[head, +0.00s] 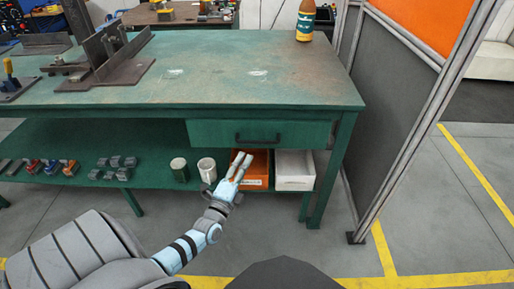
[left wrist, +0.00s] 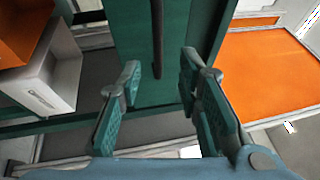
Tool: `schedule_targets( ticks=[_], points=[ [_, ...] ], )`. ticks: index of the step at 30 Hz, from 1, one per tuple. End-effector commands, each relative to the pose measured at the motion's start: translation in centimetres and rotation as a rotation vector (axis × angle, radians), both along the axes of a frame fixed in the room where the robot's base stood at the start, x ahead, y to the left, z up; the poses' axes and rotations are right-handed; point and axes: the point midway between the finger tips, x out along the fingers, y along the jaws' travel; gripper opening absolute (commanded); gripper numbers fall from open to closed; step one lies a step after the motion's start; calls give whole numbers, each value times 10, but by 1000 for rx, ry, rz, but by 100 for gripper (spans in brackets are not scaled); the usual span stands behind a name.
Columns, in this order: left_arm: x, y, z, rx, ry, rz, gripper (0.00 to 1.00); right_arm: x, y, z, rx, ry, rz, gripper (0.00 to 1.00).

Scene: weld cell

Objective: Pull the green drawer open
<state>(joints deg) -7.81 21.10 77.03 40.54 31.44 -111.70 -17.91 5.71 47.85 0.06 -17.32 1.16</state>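The green drawer (head: 292,134) sits under the right part of the green workbench top, and its front looks closed. Its dark bar handle (head: 258,140) runs across the middle of the front. My left gripper (head: 241,158) is just below and in front of the handle, pointing up toward it. In the left wrist view, the drawer front (left wrist: 133,38) and handle (left wrist: 157,38) lie beyond the open, empty fingers (left wrist: 161,72). The handle lines up with the gap between the fingers, apart from the fingertips. My right gripper is not in view.
An orange bin (head: 254,182) and a white bin (head: 295,170) stand on the lower shelf beneath the drawer, with two cans (head: 207,170) to their left. A bottle (head: 305,20) stands on the bench (head: 215,85). A framed partition (head: 395,120) stands at the right.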

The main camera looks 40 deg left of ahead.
Motion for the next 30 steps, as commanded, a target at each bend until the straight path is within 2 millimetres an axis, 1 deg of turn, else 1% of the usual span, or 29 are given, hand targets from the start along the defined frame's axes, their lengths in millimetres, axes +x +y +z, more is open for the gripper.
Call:
schedule_targets(
  ticks=[1, 6, 8, 10, 15, 23, 24, 26, 27, 30],
  points=[
    [15, 4, -1, 1, -5, 0, 32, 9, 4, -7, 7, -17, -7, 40],
    [64, 16, 5, -1, -2, -1, 32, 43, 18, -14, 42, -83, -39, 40],
    [77, 19, 8, 0, 0, -3, 32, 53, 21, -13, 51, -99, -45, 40],
    [85, 21, 10, -2, 2, -2, 32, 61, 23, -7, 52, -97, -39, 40],
    [97, 24, 15, -1, 4, -3, 32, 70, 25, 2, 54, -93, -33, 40],
    [99, 24, 16, -2, 5, -4, 32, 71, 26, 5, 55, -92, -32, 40],
    [99, 24, 16, -2, 5, -4, 30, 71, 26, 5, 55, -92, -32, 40],
    [99, 24, 16, -2, 5, -4, 20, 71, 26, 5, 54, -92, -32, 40],
    [99, 24, 16, -2, 5, -4, 14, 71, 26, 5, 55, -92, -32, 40],
    [98, 24, 16, -2, 5, -4, 0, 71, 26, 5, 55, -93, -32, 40]
  ],
)
